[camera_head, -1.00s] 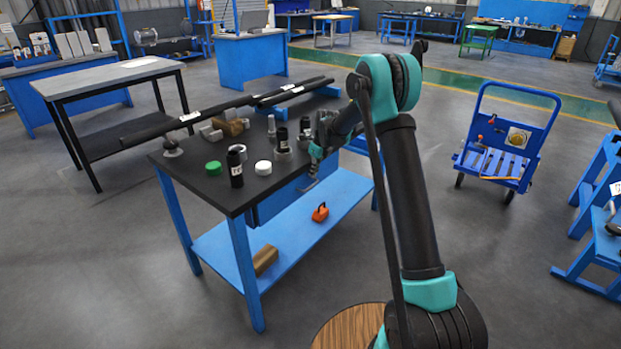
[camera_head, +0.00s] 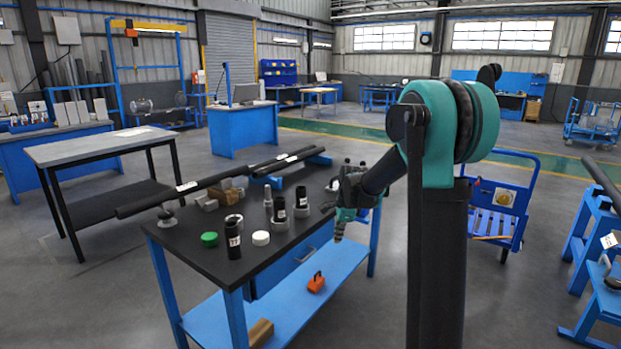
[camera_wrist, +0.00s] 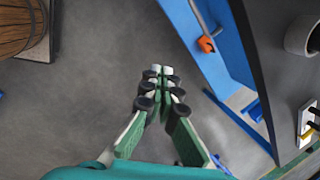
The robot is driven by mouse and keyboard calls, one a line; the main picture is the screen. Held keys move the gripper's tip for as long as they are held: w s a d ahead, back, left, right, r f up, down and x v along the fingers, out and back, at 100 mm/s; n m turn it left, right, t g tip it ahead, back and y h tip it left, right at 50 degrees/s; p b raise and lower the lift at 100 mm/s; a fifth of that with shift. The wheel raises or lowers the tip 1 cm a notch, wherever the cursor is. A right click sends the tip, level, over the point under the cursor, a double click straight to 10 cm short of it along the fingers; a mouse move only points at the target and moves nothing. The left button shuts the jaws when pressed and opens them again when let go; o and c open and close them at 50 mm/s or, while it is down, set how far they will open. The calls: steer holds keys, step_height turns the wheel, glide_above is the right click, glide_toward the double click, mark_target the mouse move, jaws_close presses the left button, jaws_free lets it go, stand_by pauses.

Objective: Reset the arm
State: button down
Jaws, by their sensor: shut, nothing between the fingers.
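My gripper (camera_head: 339,238) points down beside the right edge of the black-topped workbench (camera_head: 185,240) in the head view. In the wrist view my gripper (camera_wrist: 161,72) has its green fingers brought together at the tips, with nothing between them and the grey floor below. My arm rises at the right of the head view and bends at a large teal elbow. Part of my forearm covers the right end of the bench top.
On the bench stand a labelled black cylinder (camera_head: 233,240), a green cap (camera_head: 209,239), a white cap (camera_head: 261,238) and long dark bars. An orange item (camera_head: 316,282) lies on the lower blue shelf. A blue cart (camera_head: 497,210) stands right. A wooden barrel (camera_wrist: 18,25) shows upper left.

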steer(key=s+d+f+n, duration=0.2)
steer(key=s+n, duration=0.3)
steer(key=s, duration=0.5)
steer(key=s+d+f+n+t+h, duration=0.1)
steer(key=s+d+n, duration=0.3)
steer(key=s, duration=0.7)
steer(key=s+d+f+n, duration=0.3)
steer(key=s+n, duration=0.5)
steer(key=s, duration=0.2)
steer(key=shift+s+d+t+h, duration=0.3)
steer(key=shift+s+d, duration=0.1)
